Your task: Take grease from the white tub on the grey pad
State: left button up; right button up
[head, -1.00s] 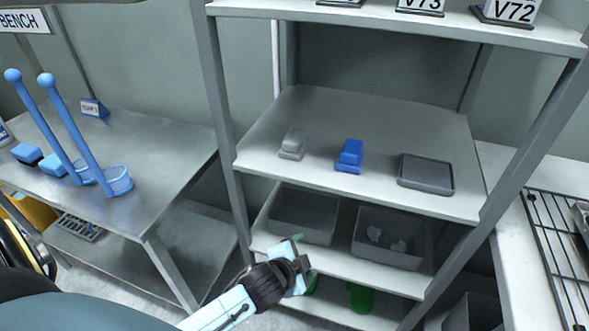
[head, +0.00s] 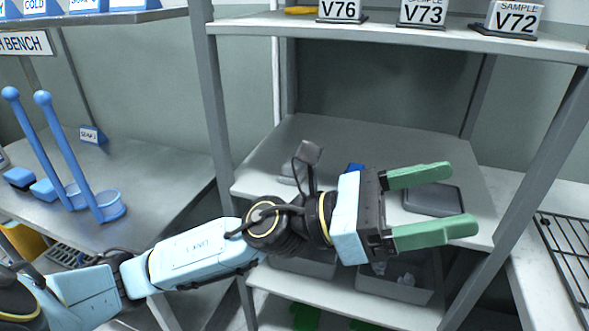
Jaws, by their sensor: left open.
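No white tub shows in the head view. A flat dark grey pad or shallow tray (head: 433,202) lies on the middle shelf at the right, with nothing visible on it. My left gripper (head: 459,198) is open and empty, pointing right. Its two green fingers appear above and below the pad in the picture; I cannot tell how high they are over it. The left arm covers part of the shelf. My right gripper is not in view.
Grey bins (head: 412,300) stand below. Sample signs (head: 422,12) stand above. A wire rack (head: 570,255) lies at right; shelf posts flank the opening.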

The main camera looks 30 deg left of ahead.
pick_arm(q)
jog(key=a+f+m+g+y, duration=0.2)
jog(key=f+m+g+y, duration=0.1)
jog(key=f+m+y, duration=0.4)
jog(key=a+f+m+g+y, duration=0.3)
jog(key=f+m+y, duration=0.15)
jog(key=m, duration=0.55)
jog(key=w+a+f+m+t+y, duration=0.2)
jog(key=w+a+y, duration=0.25)
jog(key=a, duration=0.55)
jog(key=y, duration=0.6)
send_near(294, 160)
jog(key=shift+m, duration=0.4)
notch_tip(294, 160, down, 5)
jog(key=shift+w+d+f+b, duration=0.1)
jog(key=shift+w+f+b, duration=0.05)
jog(key=shift+b, duration=0.15)
jog(key=shift+w, duration=0.6)
jog(key=x, duration=0.1)
jog(key=b+x, duration=0.1)
jog(key=x, duration=0.3)
jog(key=shift+w+a, duration=0.25)
jog(key=shift+a, duration=0.05)
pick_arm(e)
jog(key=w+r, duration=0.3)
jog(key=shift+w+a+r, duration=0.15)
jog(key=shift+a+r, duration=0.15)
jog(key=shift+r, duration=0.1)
